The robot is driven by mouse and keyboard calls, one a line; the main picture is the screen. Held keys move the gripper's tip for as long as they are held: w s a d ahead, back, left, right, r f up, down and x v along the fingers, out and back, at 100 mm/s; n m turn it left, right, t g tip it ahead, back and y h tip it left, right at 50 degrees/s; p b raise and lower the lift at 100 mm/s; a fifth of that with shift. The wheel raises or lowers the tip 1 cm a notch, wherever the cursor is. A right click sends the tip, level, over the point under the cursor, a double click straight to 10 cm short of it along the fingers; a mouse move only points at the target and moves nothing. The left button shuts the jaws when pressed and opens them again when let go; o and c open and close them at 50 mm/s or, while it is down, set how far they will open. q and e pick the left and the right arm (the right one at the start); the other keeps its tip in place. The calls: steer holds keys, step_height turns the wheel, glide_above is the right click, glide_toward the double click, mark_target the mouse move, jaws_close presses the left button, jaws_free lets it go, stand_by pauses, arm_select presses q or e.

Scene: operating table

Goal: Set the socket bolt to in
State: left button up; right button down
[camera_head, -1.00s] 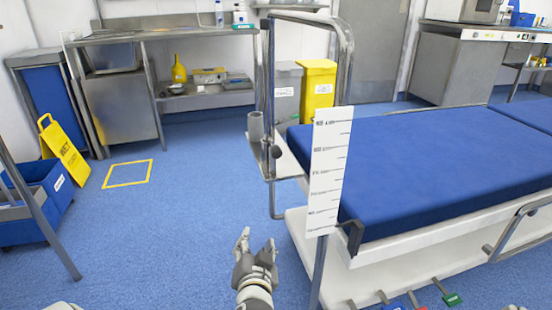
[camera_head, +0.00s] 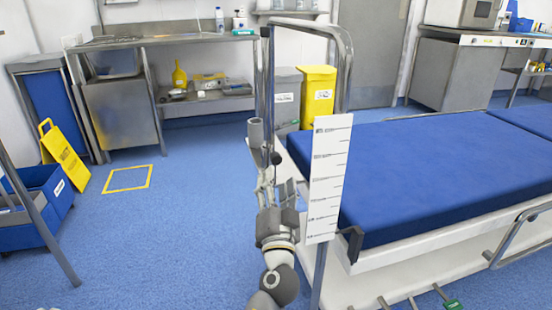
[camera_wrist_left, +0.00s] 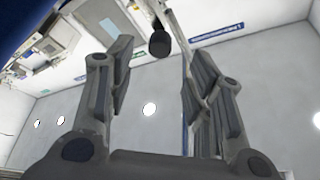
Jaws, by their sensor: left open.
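The socket bolt shows as a dark round knob (camera_head: 276,158) on the side of the grey tube socket (camera_head: 255,132) at the bed's head-end corner. My left gripper (camera_head: 274,190) is just below the knob in the head view, fingers pointing up towards it. In the left wrist view the knob (camera_wrist_left: 159,44) is between and beyond the spread fingertips of my left gripper (camera_wrist_left: 162,72). The gripper is open with nothing between its fingers. The bolt's shaft is hard to make out, and I cannot tell its setting. My right gripper is not in view.
A white scale board (camera_head: 328,180) stands just right of my left gripper. The metal rail frame (camera_head: 345,70) rises behind it. The blue mattress (camera_head: 430,170) lies to the right.

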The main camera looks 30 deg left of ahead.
mark_target(276, 163)
arm_select(q)
steer(key=x, duration=0.8)
jaws_close()
